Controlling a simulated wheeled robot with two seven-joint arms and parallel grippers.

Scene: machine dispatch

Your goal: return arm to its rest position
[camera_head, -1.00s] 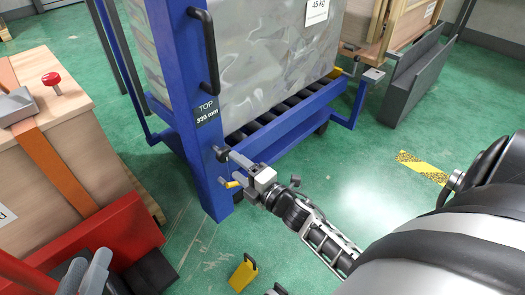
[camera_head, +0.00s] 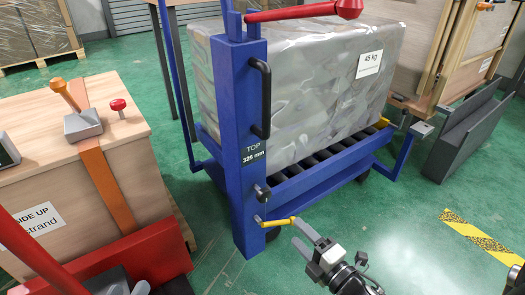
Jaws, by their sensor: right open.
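My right gripper (camera_head: 302,234) is at the lower middle, its light grey fingers apart and nothing seen between them. It is in front of the blue lift frame (camera_head: 242,140), just right of and below a yellow lever (camera_head: 280,221) low on the post. A small gap appears between fingers and lever. My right arm runs down to the bottom edge. What look like the grey fingertips of my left gripper (camera_head: 129,288) show at the bottom edge, left of centre; most of it is cut off.
A wrapped 45 kg load (camera_head: 300,90) sits on the blue frame's rollers. A wooden crate (camera_head: 85,190) with an orange strap stands left, beside a red base (camera_head: 150,245). A dark grey channel (camera_head: 465,135) stands right. Green floor (camera_head: 400,225) is open at lower right.

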